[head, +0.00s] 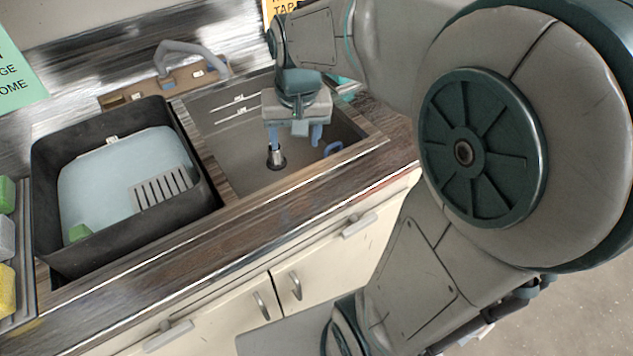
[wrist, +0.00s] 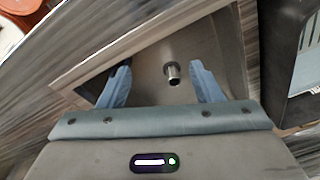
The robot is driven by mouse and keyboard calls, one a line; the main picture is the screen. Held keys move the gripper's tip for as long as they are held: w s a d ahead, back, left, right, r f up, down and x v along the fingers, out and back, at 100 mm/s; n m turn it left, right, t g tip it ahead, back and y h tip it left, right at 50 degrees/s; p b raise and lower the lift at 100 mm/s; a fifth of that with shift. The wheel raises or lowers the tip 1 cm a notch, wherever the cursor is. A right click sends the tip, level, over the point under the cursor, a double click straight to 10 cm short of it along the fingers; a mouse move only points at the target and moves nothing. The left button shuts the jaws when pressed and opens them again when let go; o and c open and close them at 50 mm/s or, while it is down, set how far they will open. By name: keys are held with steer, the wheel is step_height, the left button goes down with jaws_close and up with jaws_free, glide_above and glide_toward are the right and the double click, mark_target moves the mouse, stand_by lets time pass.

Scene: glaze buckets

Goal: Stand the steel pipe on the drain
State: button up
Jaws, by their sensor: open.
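The steel pipe (head: 275,151) is a short shiny tube in the right-hand sink basin. It looks upright, with its foot at the dark round drain (head: 277,165). The pipe also shows in the wrist view (wrist: 172,75), where its open top faces the camera. My gripper (head: 294,137) points down over the basin, its blue fingers apart. In the wrist view my gripper (wrist: 160,65) has the pipe showing between its spread fingers, touching neither. The pipe looks lower than the fingertips. In the wrist view the drain is hard to make out around the pipe's foot.
The sink basin (head: 230,140) has walls on all sides; a blue loop (head: 333,148) is at its right. A faucet (head: 185,50) is behind.

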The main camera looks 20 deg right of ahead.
steer(key=s+f+n+t, duration=0.1)
steer(key=s+n, duration=0.1)
steer(key=s, duration=0.9)
steer(key=shift+f, duration=0.4)
steer(key=shift+r, duration=0.15)
stand_by(0.4)
